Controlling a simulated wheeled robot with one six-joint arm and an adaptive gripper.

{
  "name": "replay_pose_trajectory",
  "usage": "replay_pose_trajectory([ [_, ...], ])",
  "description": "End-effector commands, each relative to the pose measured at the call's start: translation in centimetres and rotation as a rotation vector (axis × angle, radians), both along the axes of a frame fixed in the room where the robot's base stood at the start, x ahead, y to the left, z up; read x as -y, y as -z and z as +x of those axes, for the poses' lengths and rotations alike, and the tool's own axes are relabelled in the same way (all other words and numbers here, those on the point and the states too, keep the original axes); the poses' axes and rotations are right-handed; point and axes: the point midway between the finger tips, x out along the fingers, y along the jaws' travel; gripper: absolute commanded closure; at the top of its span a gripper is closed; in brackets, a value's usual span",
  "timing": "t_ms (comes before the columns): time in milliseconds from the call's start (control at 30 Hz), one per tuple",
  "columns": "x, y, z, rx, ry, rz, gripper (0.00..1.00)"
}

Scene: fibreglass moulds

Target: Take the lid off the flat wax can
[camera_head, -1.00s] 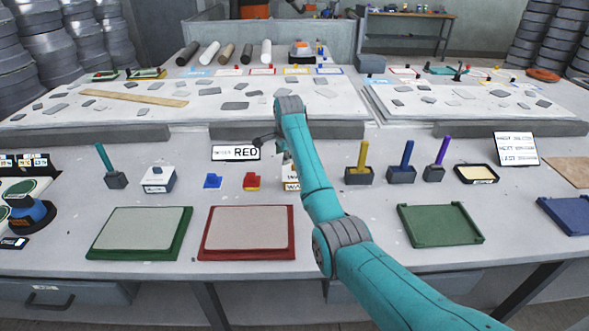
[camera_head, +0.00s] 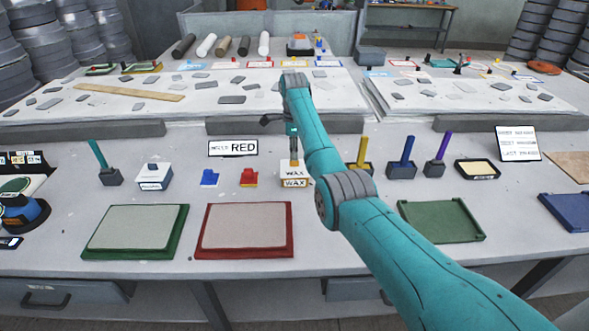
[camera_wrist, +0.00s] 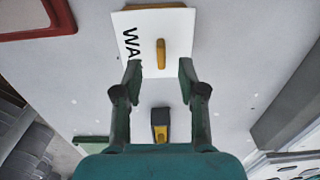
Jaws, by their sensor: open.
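The flat wax can (camera_head: 295,182) stands on the bench, with "WAX" written on its front and on its pale lid. In the wrist view the lid (camera_wrist: 153,22) shows from above as a white rectangle with "WA" visible and a yellow bar handle (camera_wrist: 160,54) on top. My gripper (camera_wrist: 157,75) is open, its two fingers on either side of the handle and apart from it. In the head view my gripper (camera_head: 294,150) hangs over the can. My arm hides part of the bench to the right of the can.
A yellow-handled tool in a dark holder (camera_head: 357,168) stands to the right. A "RED" sign (camera_head: 233,148) is behind. A red-framed board (camera_head: 204,251) lies in front.

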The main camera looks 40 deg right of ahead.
Motion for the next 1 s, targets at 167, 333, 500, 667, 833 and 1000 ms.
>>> replay_pose_trajectory([
  [167,0.3,2.5,-0.1,-0.003,0.0,0.001,0.59],
  [333,0.3,4.3,0.0,-0.002,0.0,0.001,0.59],
  [500,0.3,4.8,0.0,0.001,0.0,-0.001,0.59],
  [667,0.3,4.8,0.0,0.001,-0.001,-0.001,0.64],
  [833,0.3,4.8,0.0,0.001,-0.001,-0.001,1.0],
  [1000,0.3,4.7,0.0,0.001,-0.001,-0.001,1.0],
])
